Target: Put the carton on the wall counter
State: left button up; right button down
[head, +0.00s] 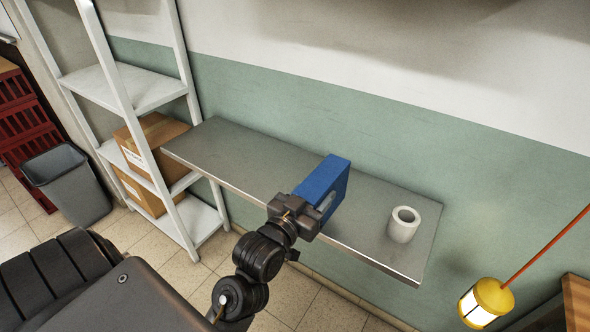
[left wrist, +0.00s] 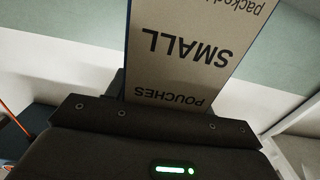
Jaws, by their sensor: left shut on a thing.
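The carton (head: 326,181) is a blue box, and my left gripper (head: 309,212) is shut on its near end. In the head view it shows over the middle of the wall counter (head: 250,160), a long grey metal shelf along the green wall. I cannot tell whether its underside touches the counter. In the left wrist view the carton (left wrist: 195,50) shows a tan face with "SMALL" and "POUCHES" printed on it and a blue edge. My right gripper is not in view.
A white roll (head: 403,224) stands on the counter's right end. The counter's left part is clear. A white rack (head: 130,90) with brown boxes (head: 152,135) stands at the left, beside a grey bin (head: 68,184). A yellow lamp (head: 486,303) hangs at the lower right.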

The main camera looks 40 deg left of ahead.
pick_arm(q)
jog(key=a+r, duration=0.7)
jog(key=a, duration=0.6)
jog(key=w+a+f+p, duration=0.2)
jog(key=w+a+f, duration=0.6)
jog(key=f, duration=0.5)
jog(key=shift+w+a, duration=0.35)
jog(key=shift+w, duration=0.9)
jog(key=o, duration=1.2)
jog(key=shift+f, duration=0.15)
